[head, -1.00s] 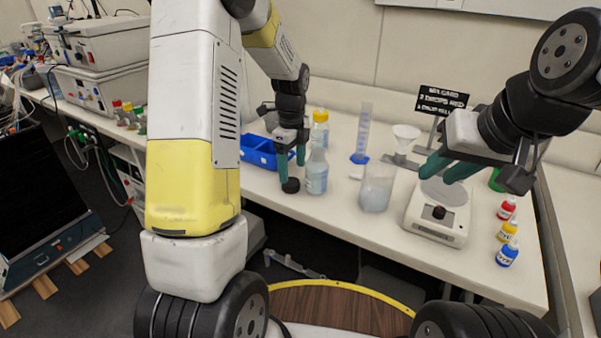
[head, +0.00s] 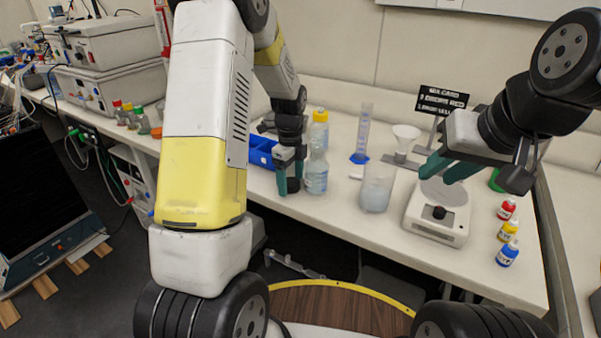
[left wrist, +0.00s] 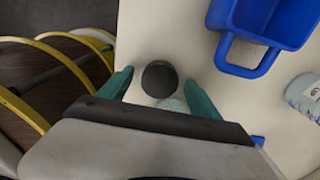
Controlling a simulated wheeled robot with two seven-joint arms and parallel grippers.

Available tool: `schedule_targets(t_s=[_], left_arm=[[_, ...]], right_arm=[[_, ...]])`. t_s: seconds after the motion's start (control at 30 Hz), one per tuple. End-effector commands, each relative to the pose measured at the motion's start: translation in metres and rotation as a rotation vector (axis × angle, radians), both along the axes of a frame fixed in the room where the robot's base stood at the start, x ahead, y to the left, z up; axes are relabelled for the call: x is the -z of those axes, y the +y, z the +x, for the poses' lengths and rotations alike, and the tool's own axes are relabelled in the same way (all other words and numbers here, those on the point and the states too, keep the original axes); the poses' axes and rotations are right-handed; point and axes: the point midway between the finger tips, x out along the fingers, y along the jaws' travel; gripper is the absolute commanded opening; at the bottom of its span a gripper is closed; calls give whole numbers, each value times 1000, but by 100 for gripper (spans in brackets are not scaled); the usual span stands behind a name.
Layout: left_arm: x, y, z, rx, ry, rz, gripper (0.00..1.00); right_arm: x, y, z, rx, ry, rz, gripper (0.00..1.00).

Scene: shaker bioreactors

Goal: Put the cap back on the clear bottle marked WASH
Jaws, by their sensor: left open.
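A black cap (head: 292,185) sits on the white bench near its front edge. My left gripper (head: 290,178) points down over it, open, with its green fingers on either side. The left wrist view also shows the round dark cap (left wrist: 160,78) between the fingertips, with a gap to each. A clear bottle (head: 317,174) with a pale label stands upright and uncapped just right of the gripper; its lettering is too small to read. In the left wrist view a pale round shape behind the gripper is mostly hidden. My right gripper (head: 448,168) is open and empty above the scale.
A blue bin (head: 262,150) lies left of the gripper. A yellow-capped bottle (head: 320,117) stands behind the clear bottle. A beaker (head: 376,187), a graduated cylinder (head: 362,135) and a scale (head: 437,215) stand to the right. Small dropper bottles (head: 507,230) line the right side.

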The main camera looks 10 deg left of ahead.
Motion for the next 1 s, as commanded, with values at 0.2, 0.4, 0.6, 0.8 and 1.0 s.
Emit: schedule_targets(t_s=[0.2, 0.4, 0.6, 0.8, 1.0], left_arm=[[0, 0, 0, 0, 0, 0, 42], [0, 0, 0, 0, 0, 0, 10], [-1, 0, 0, 0, 0, 0, 10], [-9, 0, 0, 0, -2, 0, 10], [-37, 0, 1, -2, -4, -1, 10]], right_arm=[[0, 0, 0, 0, 0, 0, 30], [0, 0, 0, 0, 0, 0, 30], [0, 0, 0, 0, 0, 0, 30], [0, 0, 0, 0, 0, 0, 30], [0, 0, 0, 0, 0, 0, 30]])
